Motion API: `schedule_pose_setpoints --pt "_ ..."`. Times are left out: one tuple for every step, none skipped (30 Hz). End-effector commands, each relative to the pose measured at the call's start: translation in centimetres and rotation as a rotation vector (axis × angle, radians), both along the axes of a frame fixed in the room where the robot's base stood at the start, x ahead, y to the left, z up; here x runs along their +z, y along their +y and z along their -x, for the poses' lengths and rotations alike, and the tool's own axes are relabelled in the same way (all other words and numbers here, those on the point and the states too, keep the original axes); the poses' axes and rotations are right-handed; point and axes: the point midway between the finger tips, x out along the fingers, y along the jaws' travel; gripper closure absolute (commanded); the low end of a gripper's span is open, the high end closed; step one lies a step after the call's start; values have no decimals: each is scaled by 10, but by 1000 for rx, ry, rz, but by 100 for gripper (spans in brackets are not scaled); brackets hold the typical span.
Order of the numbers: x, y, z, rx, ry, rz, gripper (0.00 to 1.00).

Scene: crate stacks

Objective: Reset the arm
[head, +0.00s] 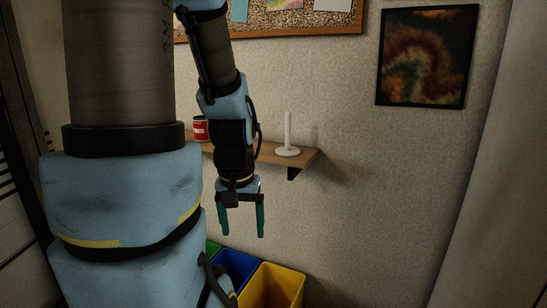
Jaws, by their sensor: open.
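My gripper (241,220) hangs with its two green fingers pointing down, apart and with nothing between them. It is in front of the wall shelf in the head view, lower than the shelf board and above the coloured bins. My blue and dark arm fills the left and upper middle of the view and hides part of the shelf.
A wooden wall shelf (305,156) holds a red can (200,129) and a white upright holder (288,140). Blue (237,266), yellow (278,283) and green (213,247) bins stand below. A corkboard (330,20) and dark picture (427,56) hang above. Open space lies right of my gripper.

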Motion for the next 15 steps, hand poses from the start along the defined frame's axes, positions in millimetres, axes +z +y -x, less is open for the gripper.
schedule_pose_setpoints --pt "33 0 0 0 0 0 19" --pt "43 0 0 0 0 0 19" --pt "55 0 0 0 0 0 19" --pt "64 0 0 0 0 0 19" --pt "74 0 0 0 0 0 19" --pt "85 0 0 0 0 0 19" --pt "94 0 0 0 0 0 19" --pt "102 0 0 0 0 0 19" --pt "111 0 0 0 0 0 19" --pt "118 0 0 0 0 0 19" --pt "124 0 0 0 0 0 19" --pt "130 0 0 0 0 0 19" --pt "134 0 0 0 0 0 19" --pt "138 0 0 0 0 0 19" --pt "141 0 0 0 0 0 19"
